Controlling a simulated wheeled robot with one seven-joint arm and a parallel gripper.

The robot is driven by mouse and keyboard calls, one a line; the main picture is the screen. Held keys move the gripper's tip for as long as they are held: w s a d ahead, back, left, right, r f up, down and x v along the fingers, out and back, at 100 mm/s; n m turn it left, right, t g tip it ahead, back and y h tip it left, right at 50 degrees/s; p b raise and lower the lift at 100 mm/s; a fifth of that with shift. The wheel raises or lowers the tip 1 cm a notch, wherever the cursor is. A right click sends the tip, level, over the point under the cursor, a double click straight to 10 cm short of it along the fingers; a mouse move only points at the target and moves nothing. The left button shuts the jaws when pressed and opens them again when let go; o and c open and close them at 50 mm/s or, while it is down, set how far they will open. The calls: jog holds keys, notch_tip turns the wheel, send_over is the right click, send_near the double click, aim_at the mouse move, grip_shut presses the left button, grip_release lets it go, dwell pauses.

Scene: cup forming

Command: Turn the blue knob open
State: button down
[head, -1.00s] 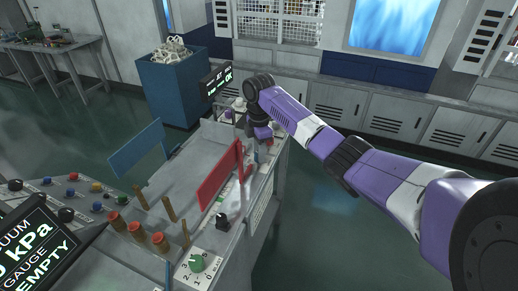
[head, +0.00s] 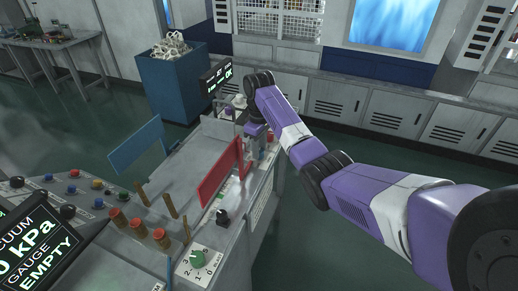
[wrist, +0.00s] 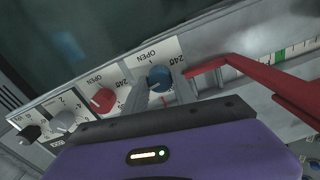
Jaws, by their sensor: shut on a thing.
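The blue knob (wrist: 158,78) sits on a white dial plate marked OPEN and 240, near the middle of the wrist view. My gripper (wrist: 152,92) is shut on it, with a grey finger visible along its left side; the other finger is hard to make out. In the head view my gripper (head: 256,136) points down at the far right end of the bench panel. The blue knob is not clearly visible there.
A red knob (wrist: 103,99), a grey knob (wrist: 64,121) and a black knob (wrist: 28,133) stand in a row to the left. A red frame (wrist: 215,65) lies close on the right; its red panel (head: 220,173) stands upright on the bench.

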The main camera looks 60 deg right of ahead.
jog(key=m, duration=0.3)
jog(key=shift+m, duration=0.4)
jog(key=m, duration=0.4)
jog(key=shift+r, duration=0.1)
jog(key=m, duration=0.4)
jog(key=shift+m, duration=2.4)
jog(key=c, duration=1)
grip_release()
